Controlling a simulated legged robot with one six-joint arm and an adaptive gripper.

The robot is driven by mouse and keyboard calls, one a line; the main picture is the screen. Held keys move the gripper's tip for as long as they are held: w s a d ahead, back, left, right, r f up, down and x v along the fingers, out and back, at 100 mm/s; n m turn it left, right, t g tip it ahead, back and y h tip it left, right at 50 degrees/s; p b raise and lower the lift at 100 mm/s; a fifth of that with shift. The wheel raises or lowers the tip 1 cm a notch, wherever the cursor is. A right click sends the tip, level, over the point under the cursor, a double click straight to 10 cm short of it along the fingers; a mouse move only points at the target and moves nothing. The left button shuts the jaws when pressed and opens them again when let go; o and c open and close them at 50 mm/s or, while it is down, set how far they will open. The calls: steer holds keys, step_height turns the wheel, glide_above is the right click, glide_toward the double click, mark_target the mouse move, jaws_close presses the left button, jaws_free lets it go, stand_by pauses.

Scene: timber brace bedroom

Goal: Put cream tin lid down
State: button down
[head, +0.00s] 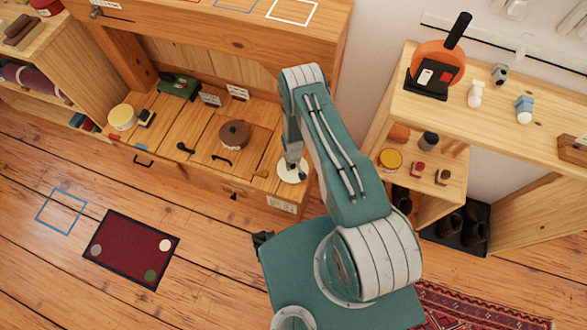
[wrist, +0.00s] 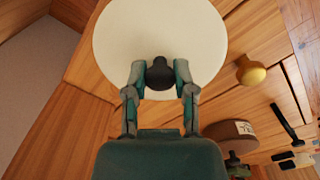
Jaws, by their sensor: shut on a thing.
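The cream tin lid (head: 291,173) is a pale round disc at the right end of the wooden bench top. My gripper (wrist: 160,80) is shut on this knob, one finger on each side. In the head view my gripper (head: 291,162) is over the lid, partly hidden by my arm. I cannot tell whether the lid touches the wood or hangs just above it.
A brown round pot (head: 234,135) stands left of the lid, with a small yellow knob (wrist: 251,74) between. A cream-yellow tin (head: 122,117) and a green object (head: 178,87) stand farther left. A shelf unit (head: 480,115) is at the right.

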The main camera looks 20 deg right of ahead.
mark_target(294, 167)
steer(key=shift+d+f, duration=0.2)
steer(key=shift+f, duration=1.5)
steer(key=shift+c, duration=2.2)
jaws_free()
steer(key=shift+r, duration=0.1)
